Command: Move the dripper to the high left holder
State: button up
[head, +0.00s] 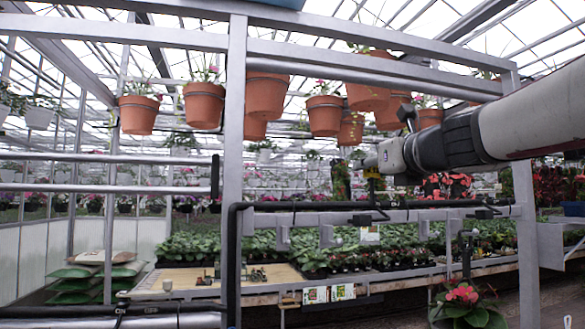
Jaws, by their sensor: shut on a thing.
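My arm reaches in from the right, and my gripper (369,164) is at its left end, in front of the plant bench. It is shut on a small dark and yellow thing (373,180), which I take to be the dripper. It hangs just below the jaws, and its outline is hard to make out against the plants. Just below it runs a black pipe (300,205) with dark fittings. I cannot tell whether the two touch. A black upright piece (215,176) stands at the end of the upper left rails; I cannot tell which part is the high left holder.
A grey metal frame (233,150) stands around the bench, with a post left of my gripper. Terracotta pots (204,104) hang from its upper beams. Sacks (95,270) lie at lower left. A red-flowered plant (463,305) stands at lower right.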

jog(key=w, duration=0.1)
jog(key=w+b, duration=0.1)
jog(key=w, duration=0.1)
jog(key=w+a+f, duration=0.1)
jog(key=shift+w+f, duration=0.1)
jog(key=shift+w, duration=0.05)
jog(key=shift+d, duration=0.1)
dwell(0.9)
dwell(0.6)
jog(key=shift+f+b, duration=1.3)
jog(key=shift+f, duration=0.1)
jog(key=shift+f, duration=0.15)
jog(key=shift+f+b, duration=1.25)
jog(key=shift+f, duration=0.1)
jog(key=o, duration=0.8)
